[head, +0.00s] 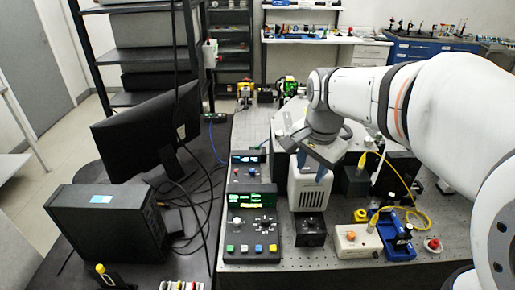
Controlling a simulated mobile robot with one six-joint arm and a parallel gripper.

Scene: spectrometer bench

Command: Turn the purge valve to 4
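The purge valve is probably the small black box with a round dial (310,228) at the front of the optical bench, just in front of a white vented unit (307,192). Its markings are too small to read, so I cannot tell which number the dial points to. My gripper (312,166) hangs pointing down above the white unit, behind and above the black box. Its two bluish fingertips look apart, with nothing visible between them. It appears clear of the dial.
A control panel (252,240) with coloured buttons and green displays stands left of the black box. To the right are a cream box (357,241) with a red button, a blue tray (397,245), a yellow cable (424,214) and a red button (433,245). A monitor (150,130) stands left.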

